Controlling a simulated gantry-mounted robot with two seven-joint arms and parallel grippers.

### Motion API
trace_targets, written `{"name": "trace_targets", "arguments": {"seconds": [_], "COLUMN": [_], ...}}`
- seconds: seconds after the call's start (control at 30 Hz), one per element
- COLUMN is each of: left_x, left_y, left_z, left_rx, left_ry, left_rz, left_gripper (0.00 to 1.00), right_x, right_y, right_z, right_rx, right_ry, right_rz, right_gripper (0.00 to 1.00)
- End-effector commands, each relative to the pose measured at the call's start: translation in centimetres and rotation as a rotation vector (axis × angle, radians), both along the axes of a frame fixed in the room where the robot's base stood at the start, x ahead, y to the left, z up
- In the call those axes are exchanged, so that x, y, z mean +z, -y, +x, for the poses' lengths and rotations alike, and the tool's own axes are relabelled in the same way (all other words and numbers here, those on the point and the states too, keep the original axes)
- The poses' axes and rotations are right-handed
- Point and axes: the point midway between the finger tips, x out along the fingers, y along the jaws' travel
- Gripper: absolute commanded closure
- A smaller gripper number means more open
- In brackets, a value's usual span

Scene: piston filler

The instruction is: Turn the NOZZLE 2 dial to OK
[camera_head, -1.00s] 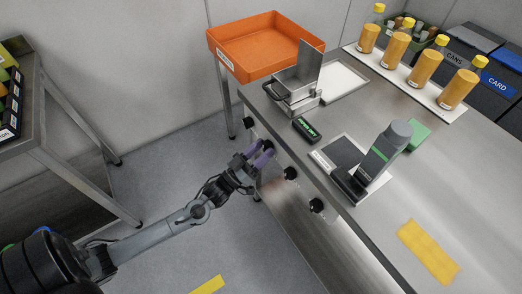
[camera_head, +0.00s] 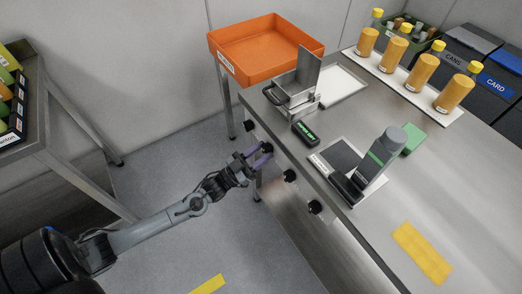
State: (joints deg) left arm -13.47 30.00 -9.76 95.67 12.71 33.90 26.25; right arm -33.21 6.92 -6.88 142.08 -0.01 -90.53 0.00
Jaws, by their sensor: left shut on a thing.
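A row of black dials runs along the table's front edge. My left gripper (camera_head: 261,155) has purple fingers and is shut on the second dial from the far end (camera_head: 267,148), which is partly covered by the fingers. The other dials show beside it: the far one (camera_head: 249,126), the third one (camera_head: 290,175) and the nearest one (camera_head: 315,207). Their labels and pointer positions are too small to read, so I cannot tell which is NOZZLE 2. My right gripper is not in view.
On the steel table (camera_head: 455,190) stand a metal hopper (camera_head: 303,85), a small display with green text (camera_head: 306,133) and a grey bottle (camera_head: 380,155) on a black stand. Orange bottles (camera_head: 421,72) line the back. An orange bin (camera_head: 262,45) stands beyond the far end.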

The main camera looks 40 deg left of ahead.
Motion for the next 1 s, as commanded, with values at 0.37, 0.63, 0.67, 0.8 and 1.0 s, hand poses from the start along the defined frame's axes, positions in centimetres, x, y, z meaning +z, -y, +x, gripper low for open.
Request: {"name": "trace_targets", "arguments": {"seconds": [0.37, 0.63, 0.67, 0.8, 1.0], "left_x": [0.4, 0.3, 0.3, 0.3, 0.3], "left_y": [-0.2, -0.2, -0.2, -0.2, -0.2], "left_z": [0.1, 0.1, 0.1, 0.1, 0.1], "left_rx": [-0.002, -0.002, -0.002, -0.001, -0.001], "left_ry": [0.081, 0.114, 0.116, 0.124, 0.126], "left_rz": [0.287, 0.405, 0.412, 0.436, 0.443], "left_gripper": [0.91, 0.91, 0.91, 0.91, 0.91], "right_x": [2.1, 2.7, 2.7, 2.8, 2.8], "right_y": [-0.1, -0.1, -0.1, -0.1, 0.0], "right_z": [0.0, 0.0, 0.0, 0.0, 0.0], "right_rx": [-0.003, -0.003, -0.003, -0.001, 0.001], "right_ry": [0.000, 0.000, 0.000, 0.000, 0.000], "right_rz": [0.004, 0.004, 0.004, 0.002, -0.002], "right_gripper": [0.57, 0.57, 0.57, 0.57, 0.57]}}
